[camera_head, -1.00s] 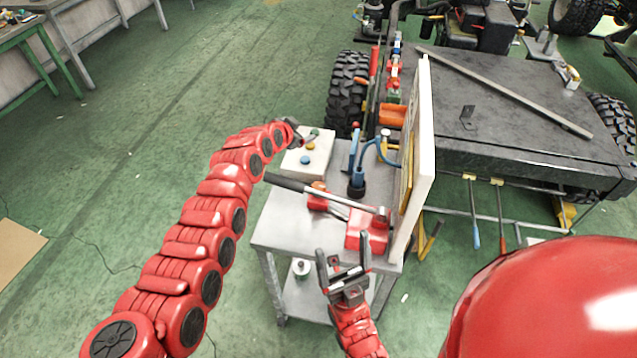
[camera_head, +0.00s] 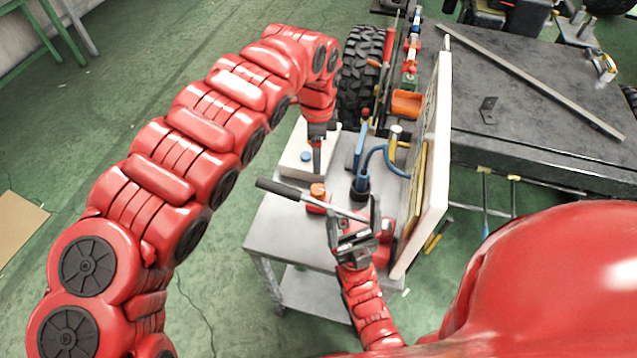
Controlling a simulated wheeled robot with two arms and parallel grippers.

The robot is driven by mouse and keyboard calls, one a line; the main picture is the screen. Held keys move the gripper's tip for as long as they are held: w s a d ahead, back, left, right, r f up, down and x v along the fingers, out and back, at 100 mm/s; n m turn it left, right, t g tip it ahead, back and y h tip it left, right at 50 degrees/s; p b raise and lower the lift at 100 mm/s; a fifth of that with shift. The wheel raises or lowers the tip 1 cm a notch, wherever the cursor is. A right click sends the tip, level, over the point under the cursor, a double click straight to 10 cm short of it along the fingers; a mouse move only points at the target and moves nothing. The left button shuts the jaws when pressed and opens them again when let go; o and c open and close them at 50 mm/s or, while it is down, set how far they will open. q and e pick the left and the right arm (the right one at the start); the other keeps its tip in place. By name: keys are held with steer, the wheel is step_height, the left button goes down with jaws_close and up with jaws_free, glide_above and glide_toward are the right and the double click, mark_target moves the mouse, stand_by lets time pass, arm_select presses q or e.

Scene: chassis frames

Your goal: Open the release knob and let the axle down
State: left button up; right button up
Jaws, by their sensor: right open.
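A red hand pump with a long black-gripped lever (camera_head: 285,190) stands on the grey cart. An orange knob (camera_head: 317,190) sits on its left end; it looks like the release knob. My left gripper (camera_head: 316,170) points down just above and behind this knob, apart from it as far as I can see; its jaws are too small to judge. My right gripper (camera_head: 353,212) is open, its fingers pointing up, in front of the pump's right part and covering some of it. I cannot make out the axle; a black wheel (camera_head: 362,75) shows beside the chassis.
The cart top (camera_head: 285,235) is bare at its front left. A white box with a blue button (camera_head: 305,157) stands behind the knob. A blue hose (camera_head: 375,158) and an upright white-edged board (camera_head: 435,170) bound the right side. A dark chassis deck (camera_head: 540,110) lies beyond.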

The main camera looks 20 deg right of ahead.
mark_target(318, 189)
arm_select(q)
steer(key=f+p, duration=0.1)
steer(key=f, duration=0.3)
steer(key=f+p, duration=0.1)
steer(key=f, duration=0.4)
steer(key=f+p, duration=0.1)
steer(key=f, duration=0.4)
steer(key=shift+w+d, duration=0.2)
steer(key=shift+d, duration=0.15)
steer(key=shift+a+f, duration=0.2)
steer(key=shift+f, duration=0.6)
jaws_close()
